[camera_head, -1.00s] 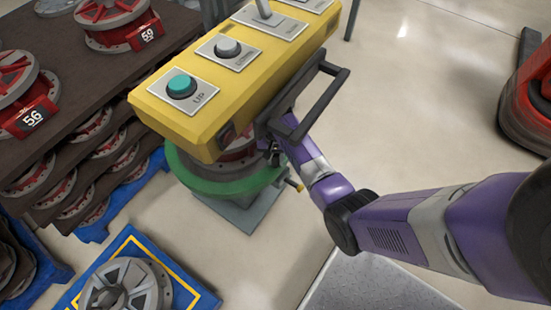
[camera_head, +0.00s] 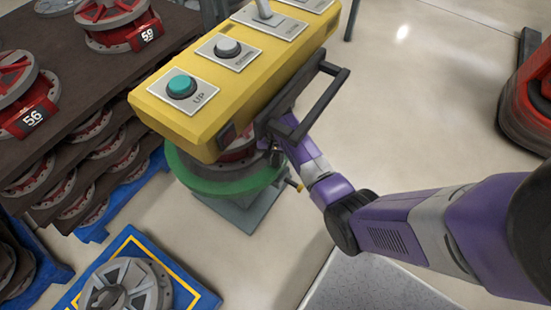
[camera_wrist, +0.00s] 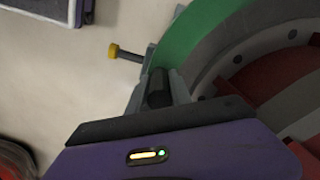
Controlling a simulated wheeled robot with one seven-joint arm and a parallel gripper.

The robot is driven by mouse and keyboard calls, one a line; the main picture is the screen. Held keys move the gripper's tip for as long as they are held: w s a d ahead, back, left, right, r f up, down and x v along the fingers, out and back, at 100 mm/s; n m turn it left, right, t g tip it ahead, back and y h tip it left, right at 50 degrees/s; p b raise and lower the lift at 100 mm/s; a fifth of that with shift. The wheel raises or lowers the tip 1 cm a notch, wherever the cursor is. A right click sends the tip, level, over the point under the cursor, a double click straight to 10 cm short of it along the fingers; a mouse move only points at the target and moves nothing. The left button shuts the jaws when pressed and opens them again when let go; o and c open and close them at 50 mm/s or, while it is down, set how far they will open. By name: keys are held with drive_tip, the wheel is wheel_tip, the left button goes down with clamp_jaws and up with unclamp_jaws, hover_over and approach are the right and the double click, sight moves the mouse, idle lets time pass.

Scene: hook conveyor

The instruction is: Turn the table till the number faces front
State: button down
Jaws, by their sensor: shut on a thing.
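The round green table (camera_head: 225,183) stands under the yellow control box, which hides much of it. A red and grey flanged part (camera_head: 238,152) sits on it and also shows in the wrist view (camera_wrist: 285,90). No number shows on its visible side. My gripper (camera_wrist: 160,92) is at the green rim (camera_wrist: 182,42) and shut on a dark upright handle (camera_wrist: 159,88) beside the rim. In the head view, my gripper's fingertips are mostly hidden at the table's right side.
The yellow control box (camera_head: 215,90) with buttons and a black bar handle (camera_head: 320,105) overhangs the table. Racks of red and grey parts (camera_head: 85,130) stand at left. A yellow-tipped bolt (camera_wrist: 113,51) sticks out near my gripper. Open floor lies at right.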

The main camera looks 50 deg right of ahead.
sight(234, 187)
drive_tip(key=shift+a, duration=0.1)
idle(0.3)
drive_tip(key=shift+a+m+p, duration=0.5)
drive_tip(key=shift+a+p, duration=0.25)
drive_tip(key=shift+a, duration=0.25)
drive_tip(key=w+a+m+p, duration=0.1)
drive_tip(key=a+m, duration=0.1)
drive_tip(key=a, duration=0.1)
drive_tip(key=w+a+m+p, duration=0.1)
drive_tip(key=a, duration=0.3)
drive_tip(key=w+a+m, duration=0.2)
drive_tip(key=a, duration=0.1)
drive_tip(key=shift+a+m+p, duration=0.15)
drive_tip(key=shift+m+p, duration=0.15)
drive_tip(key=shift+p, duration=0.1)
drive_tip(key=shift+w+a+m, duration=0.3)
drive_tip(key=shift+w+a, duration=0.1)
drive_tip(key=shift+a, duration=0.15)
drive_tip(key=shift+w+a, duration=0.75)
drive_tip(key=shift+a, duration=0.1)
drive_tip(key=shift+w, duration=0.1)
drive_tip(key=c, duration=1.2)
unclamp_jaws()
drive_tip(key=shift+o, duration=0.2)
